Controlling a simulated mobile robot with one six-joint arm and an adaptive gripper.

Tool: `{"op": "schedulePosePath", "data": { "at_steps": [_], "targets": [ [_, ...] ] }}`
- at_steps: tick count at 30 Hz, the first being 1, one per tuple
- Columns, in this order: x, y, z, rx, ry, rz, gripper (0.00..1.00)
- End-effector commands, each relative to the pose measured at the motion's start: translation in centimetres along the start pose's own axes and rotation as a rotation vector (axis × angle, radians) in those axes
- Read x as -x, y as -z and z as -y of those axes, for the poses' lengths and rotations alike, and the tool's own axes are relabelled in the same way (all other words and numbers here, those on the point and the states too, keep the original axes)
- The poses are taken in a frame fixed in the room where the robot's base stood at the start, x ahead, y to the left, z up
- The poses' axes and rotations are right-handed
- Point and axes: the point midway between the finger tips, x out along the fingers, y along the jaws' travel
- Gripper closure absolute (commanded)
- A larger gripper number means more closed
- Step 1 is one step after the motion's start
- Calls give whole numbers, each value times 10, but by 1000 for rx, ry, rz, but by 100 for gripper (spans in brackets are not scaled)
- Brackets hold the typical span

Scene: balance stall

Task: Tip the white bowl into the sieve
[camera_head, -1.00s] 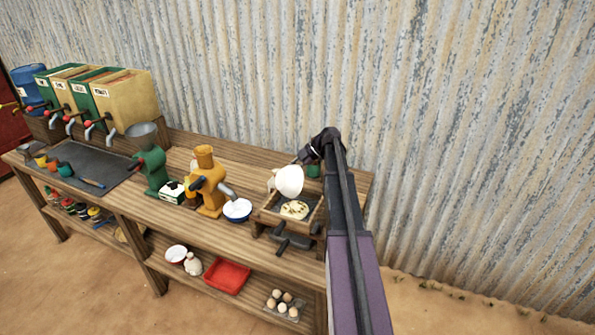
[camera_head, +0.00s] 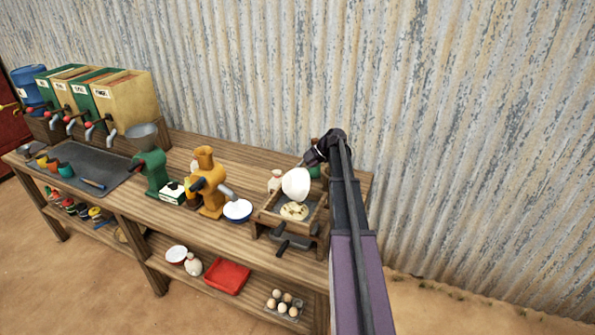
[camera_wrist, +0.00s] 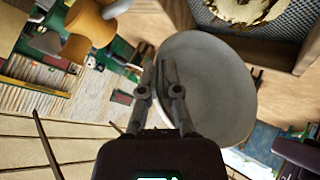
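The white bowl (camera_head: 296,184) is tipped steeply on its side above the sieve in the head view. In the wrist view the bowl (camera_wrist: 215,95) shows a bare, pale inside with no contents visible. The sieve (camera_head: 316,218) is a wooden frame with dark mesh, and a pale yellowish heap (camera_head: 294,211) lies on it. In the wrist view the sieve's mesh (camera_wrist: 285,38) and part of the heap (camera_wrist: 245,10) show at the top right. My gripper (camera_wrist: 166,68) is shut on the bowl's rim; in the head view my gripper (camera_head: 309,162) is partly hidden behind the bowl.
An orange mill (camera_head: 210,185) and a blue-rimmed bowl (camera_head: 237,210) of white stuff stand left of the sieve. A small pale jar (camera_head: 275,181) stands behind it. A green mill (camera_head: 150,171) is further left. The corrugated wall (camera_head: 440,130) rises behind the bench.

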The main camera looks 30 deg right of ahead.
Motion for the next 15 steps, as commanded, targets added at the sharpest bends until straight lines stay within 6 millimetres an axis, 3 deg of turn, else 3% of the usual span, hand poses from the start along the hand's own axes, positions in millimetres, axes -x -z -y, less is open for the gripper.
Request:
{"op": "schedulePosePath", "data": {
  "at_steps": [15],
  "targets": [
    [-18, 28, -9, 70, 143, 263, 100]
  ]
}}
